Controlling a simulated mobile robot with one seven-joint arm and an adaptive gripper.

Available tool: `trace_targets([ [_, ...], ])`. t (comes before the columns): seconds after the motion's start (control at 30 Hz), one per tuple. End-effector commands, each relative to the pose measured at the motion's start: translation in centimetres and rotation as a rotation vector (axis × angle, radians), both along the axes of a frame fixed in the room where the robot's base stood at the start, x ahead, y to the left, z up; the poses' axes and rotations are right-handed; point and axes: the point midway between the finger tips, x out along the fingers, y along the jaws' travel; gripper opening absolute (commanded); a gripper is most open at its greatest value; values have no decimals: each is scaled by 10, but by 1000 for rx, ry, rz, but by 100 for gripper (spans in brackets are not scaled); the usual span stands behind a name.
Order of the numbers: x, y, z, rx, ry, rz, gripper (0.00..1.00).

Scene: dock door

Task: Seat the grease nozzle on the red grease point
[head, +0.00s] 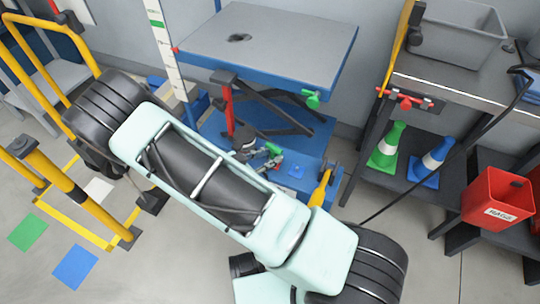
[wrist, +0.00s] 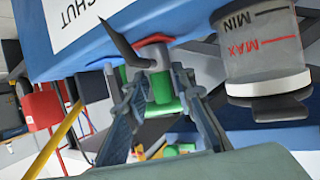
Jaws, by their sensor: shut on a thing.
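In the wrist view, my gripper (wrist: 160,82) is shut on the green-and-grey grease nozzle (wrist: 163,92). A dark curved piece shows just beyond the fingertips. A red part, seemingly the red grease point (wrist: 152,41), shows directly beyond the nozzle at the edge of a blue panel. The nozzle overlaps it in this view, so I cannot tell whether they touch or whether it is seated. In the head view, my gripper (head: 268,158) appears small and partly hidden behind my arm, low by the blue lift table.
A clear cup marked MIN and MAX (wrist: 262,50) stands close to the right of my gripper. The lift table (head: 270,35) has a green fitting (head: 313,98) on its edge. A bench at right holds a grey bin (head: 455,35); cones and a red rags bin (head: 497,197) stand below.

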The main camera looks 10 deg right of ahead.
Motion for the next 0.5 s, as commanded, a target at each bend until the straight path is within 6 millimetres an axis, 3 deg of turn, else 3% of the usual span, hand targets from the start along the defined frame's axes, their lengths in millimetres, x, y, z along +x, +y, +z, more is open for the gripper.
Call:
trace_targets([
  [0.13, 0, 0, -4, -1, -1, 0, 0],
  [0.17, 0, 0, -3, -1, -1, 0, 25],
  [0.2, 0, 0, -3, -1, -1, 0, 29],
  [0.5, 0, 1, -3, 1, 1, 0, 31],
])
